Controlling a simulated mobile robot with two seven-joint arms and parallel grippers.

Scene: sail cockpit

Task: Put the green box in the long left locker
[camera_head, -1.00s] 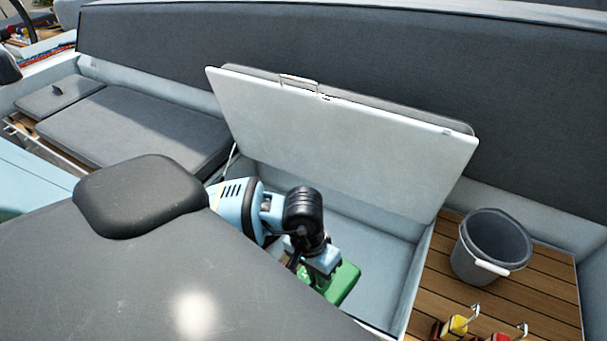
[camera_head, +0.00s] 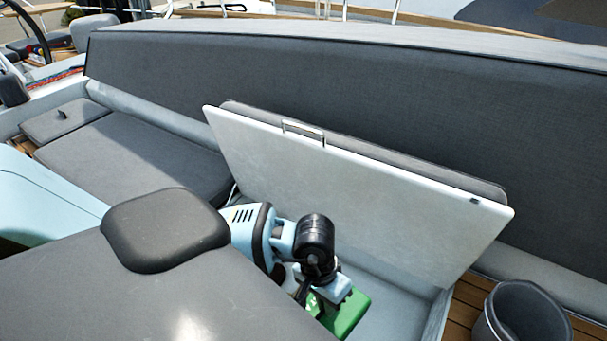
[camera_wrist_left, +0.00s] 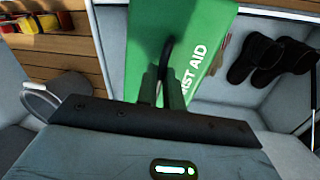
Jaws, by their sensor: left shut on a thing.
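The green box (camera_head: 347,316) has white "FIRST AID" lettering in the left wrist view (camera_wrist_left: 190,55). My left gripper (camera_head: 330,292) is shut on the box's dark handle, and the fingers (camera_wrist_left: 170,92) show around it. The box hangs over or inside the open locker (camera_head: 405,300), whose white lid (camera_head: 350,185) stands raised behind it. I cannot tell whether the box touches the locker floor. My right gripper is not in view.
A pair of black boots (camera_wrist_left: 268,60) lies in the locker beside the box. A grey bucket (camera_head: 527,318) stands on the wooden deck right of the locker. Red and yellow items (camera_wrist_left: 42,22) lie on the wood. A closed grey-cushioned seat (camera_head: 130,155) is at left.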

